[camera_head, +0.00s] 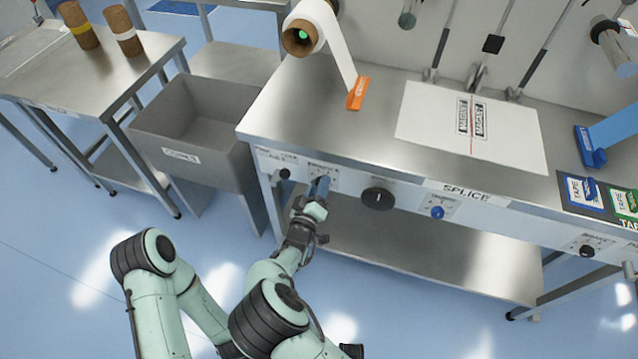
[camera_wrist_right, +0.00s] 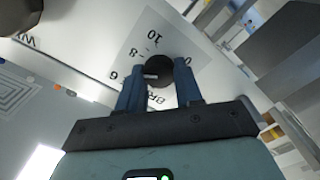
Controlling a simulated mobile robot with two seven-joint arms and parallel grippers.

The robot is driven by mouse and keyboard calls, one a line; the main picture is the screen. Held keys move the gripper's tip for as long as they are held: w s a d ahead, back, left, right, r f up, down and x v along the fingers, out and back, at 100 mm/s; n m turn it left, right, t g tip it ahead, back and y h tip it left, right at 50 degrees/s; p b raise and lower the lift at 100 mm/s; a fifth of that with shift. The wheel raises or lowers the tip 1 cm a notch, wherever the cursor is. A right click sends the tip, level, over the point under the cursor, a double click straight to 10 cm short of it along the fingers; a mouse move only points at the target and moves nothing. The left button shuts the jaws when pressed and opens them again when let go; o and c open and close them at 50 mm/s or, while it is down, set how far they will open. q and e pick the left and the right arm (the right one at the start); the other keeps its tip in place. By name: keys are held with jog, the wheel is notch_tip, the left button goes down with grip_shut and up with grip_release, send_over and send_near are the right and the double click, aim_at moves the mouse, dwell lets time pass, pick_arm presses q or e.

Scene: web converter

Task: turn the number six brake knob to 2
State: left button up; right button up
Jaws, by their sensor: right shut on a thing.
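My right gripper (camera_head: 319,187) is at the front panel of the steel splice table, with its blue fingertips against a dial plate. In the right wrist view, its two blue fingers (camera_wrist_right: 160,92) are shut on a small black knob (camera_wrist_right: 160,70), one on each side. The knob sits on a white dial plate (camera_wrist_right: 205,52) with numbers; 10, 8 and 6 are readable, and part of a word starting "BR" shows. The knob's white pointer line points left, roughly toward the 6. The 2 is not readable. In the head view the fingers hide this knob. My left gripper is not in view.
A small black knob (camera_head: 284,174) is left of my gripper; a larger black knob (camera_head: 378,199) and a blue knob (camera_head: 437,212) are to the right. A grey bin (camera_head: 205,120) stands left of the splice table (camera_head: 300,115). Floor in front is clear.

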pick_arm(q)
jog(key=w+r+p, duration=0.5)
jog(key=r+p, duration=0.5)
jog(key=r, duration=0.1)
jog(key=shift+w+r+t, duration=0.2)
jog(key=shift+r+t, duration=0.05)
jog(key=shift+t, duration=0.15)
pick_arm(e)
jog(key=shift+d+f+n, duration=0.1)
jog(key=shift+n, duration=6.45)
jog(key=shift+f+n, duration=0.1)
jog(key=shift+n, duration=6.45)
jog(key=o, duration=1)
jog(key=shift+o, duration=0.2)
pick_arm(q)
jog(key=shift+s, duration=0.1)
